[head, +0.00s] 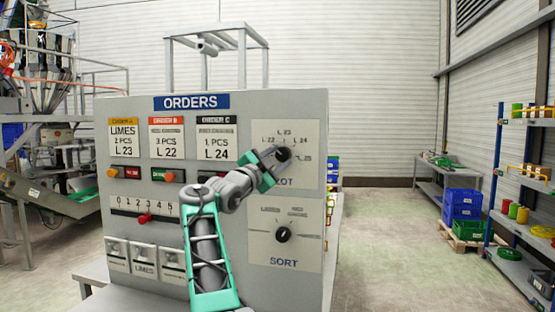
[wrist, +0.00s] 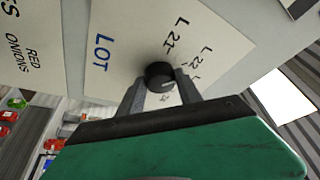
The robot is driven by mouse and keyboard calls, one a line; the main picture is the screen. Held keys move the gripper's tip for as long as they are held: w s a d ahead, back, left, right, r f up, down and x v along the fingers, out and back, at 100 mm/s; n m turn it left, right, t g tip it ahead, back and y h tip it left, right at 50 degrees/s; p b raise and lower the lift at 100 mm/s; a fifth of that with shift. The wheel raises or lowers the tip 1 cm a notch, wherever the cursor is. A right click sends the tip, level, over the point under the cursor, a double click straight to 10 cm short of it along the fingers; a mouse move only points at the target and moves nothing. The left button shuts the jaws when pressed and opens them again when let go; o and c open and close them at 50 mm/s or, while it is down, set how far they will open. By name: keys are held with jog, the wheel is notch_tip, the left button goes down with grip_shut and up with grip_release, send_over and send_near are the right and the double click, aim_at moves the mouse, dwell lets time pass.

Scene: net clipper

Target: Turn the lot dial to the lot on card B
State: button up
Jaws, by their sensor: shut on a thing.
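The lot dial is a black round knob (head: 283,154) on a white plate (head: 310,178) at the upper right of the orders panel. My gripper (head: 275,160) is at this knob, partly covering it and the plate's lettering. In the wrist view, the two grey fingers (wrist: 160,80) are shut on the knob (wrist: 160,72), one on each side. A pale mark shows on the knob's lower part, but its exact pointing is unclear. L 21 and L 22 are readable beside it. Card B (head: 166,138), with a red header, reads 3 pcs, L 22.
Card A (head: 123,138) reads L 23 and card C (head: 216,137) reads L 24. The sort dial (head: 283,234) sits below the lot plate. A slider with a red knob (head: 144,218) and several buttons are on the panel's left. Open floor lies to the right.

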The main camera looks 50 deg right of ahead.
jog(key=o, duration=1.4)
jog(key=shift+c, duration=0.2)
jog(key=shift+a+f+b, duration=0.15)
jog(key=shift+a+b, duration=0.15)
jog(key=b+v, duration=0.3)
jog(key=v, duration=0.4)
jog(key=shift+s, duration=0.1)
